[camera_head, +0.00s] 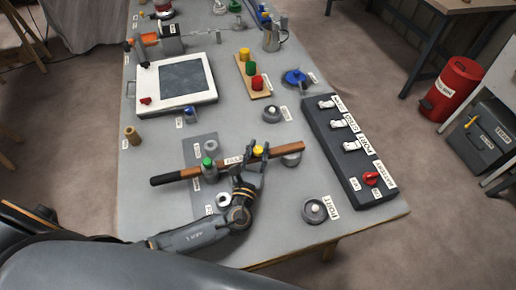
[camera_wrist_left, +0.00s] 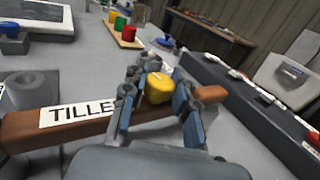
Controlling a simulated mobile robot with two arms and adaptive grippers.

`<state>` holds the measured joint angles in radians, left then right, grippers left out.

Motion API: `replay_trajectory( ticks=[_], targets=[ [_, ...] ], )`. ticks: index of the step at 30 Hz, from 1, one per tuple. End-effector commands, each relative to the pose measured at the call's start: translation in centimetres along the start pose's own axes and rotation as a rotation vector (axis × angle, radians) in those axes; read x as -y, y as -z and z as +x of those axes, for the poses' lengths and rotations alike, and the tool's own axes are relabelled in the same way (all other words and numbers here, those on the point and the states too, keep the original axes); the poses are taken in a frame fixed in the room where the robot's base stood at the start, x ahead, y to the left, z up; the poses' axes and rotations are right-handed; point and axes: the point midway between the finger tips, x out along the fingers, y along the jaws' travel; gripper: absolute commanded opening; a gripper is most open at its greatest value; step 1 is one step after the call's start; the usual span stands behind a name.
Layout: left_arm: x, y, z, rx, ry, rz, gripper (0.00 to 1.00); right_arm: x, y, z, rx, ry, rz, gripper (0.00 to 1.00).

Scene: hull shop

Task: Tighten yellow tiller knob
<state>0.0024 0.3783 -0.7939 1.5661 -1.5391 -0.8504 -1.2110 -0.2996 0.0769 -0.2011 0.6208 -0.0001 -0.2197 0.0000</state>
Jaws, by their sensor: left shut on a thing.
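The yellow tiller knob (camera_head: 258,150) sits on top of the wooden tiller bar (camera_head: 286,151), toward its right end. The bar has a black grip at its left end, a green knob (camera_head: 208,163) and a label reading TILLER. My left gripper (camera_head: 254,158) is at the yellow knob, and in the left wrist view its fingers (camera_wrist_left: 158,92) stand on either side of the knob (camera_wrist_left: 159,87), shut on it. The tiller (camera_wrist_left: 75,122) runs across below the fingers in that view. My right gripper is not in view.
A dark switch panel (camera_head: 345,150) with white switches and a red knob stands to the right. A round grey button base (camera_head: 314,211) is near the front edge. A white-framed screen (camera_head: 177,84) and a board with coloured pegs (camera_head: 254,76) stand farther back.

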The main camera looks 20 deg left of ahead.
Motion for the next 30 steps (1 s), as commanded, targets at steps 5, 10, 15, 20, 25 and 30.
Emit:
replay_trajectory(
  ticks=[5, 10, 15, 20, 25, 30],
  targets=[
    [-0.1, 0.3, 0.1, 0.003, 0.122, 0.004, 0.00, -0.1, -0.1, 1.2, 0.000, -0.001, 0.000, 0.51],
    [-0.1, 0.2, 0.1, 0.002, 0.203, 0.002, 0.00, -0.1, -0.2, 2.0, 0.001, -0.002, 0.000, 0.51],
    [0.0, 0.1, 0.0, 0.002, 0.249, 0.001, 0.00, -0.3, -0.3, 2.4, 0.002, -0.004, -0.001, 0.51],
    [0.0, 0.0, 0.0, 0.002, 0.268, 0.001, 0.00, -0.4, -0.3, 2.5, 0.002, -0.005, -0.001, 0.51],
    [0.0, 0.0, 0.0, 0.001, 0.271, 0.001, 0.00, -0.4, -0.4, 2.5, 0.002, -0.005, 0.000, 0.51],
    [0.0, 0.0, 0.0, 0.001, 0.270, 0.000, 0.00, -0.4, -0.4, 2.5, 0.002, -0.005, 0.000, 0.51]
  ],
)
